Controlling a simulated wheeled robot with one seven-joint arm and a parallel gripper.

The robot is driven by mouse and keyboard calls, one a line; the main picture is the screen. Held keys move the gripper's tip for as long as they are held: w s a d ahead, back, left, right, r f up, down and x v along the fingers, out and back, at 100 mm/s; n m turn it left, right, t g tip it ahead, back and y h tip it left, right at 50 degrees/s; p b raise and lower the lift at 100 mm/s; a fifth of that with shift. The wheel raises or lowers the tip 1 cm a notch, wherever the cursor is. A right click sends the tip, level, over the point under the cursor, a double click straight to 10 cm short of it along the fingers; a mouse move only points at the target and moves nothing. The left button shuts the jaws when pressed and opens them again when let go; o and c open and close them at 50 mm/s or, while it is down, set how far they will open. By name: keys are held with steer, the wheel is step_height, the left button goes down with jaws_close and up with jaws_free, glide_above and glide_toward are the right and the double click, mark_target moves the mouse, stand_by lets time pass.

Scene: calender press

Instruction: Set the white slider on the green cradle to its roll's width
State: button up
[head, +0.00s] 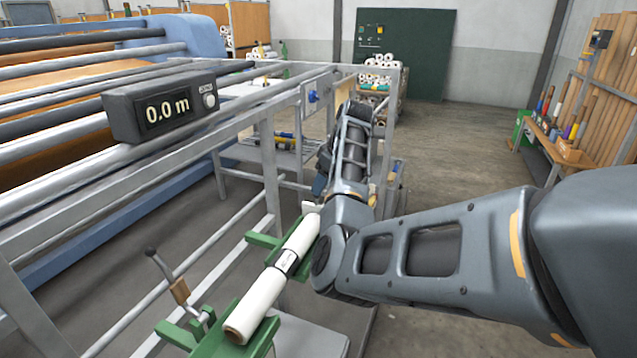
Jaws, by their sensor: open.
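A green cradle (205,343) stands low at the bottom centre of the head view, and a white roll (262,302) lies lengthwise on it. A grey band with dark edges (287,262) goes around the middle of the roll. I cannot make out a white slider on the cradle. The roll's far end is next to my arm, which covers part of the area behind it. My arm comes in from the right, bends beside the roll and reaches away towards the back. I cannot see my gripper's fingers in this view.
A metal frame (268,165) stands to the left, with a display reading 0.0 m (160,106) on its rail. A rack of white rolls (378,76) stands behind. The floor (470,145) is open at right.

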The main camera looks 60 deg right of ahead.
mark_target(317, 200)
steer(key=x, duration=0.7)
steer(key=shift+f, duration=0.1)
steer(key=shift+c, duration=0.2)
jaws_close()
steer(key=shift+p, duration=0.4)
steer(key=shift+s+a+p, duration=0.1)
steer(key=shift+a+p, duration=1.35)
steer(key=shift+a, duration=0.5)
steer(key=shift+a+p, duration=0.1)
steer(key=shift+p, duration=0.2)
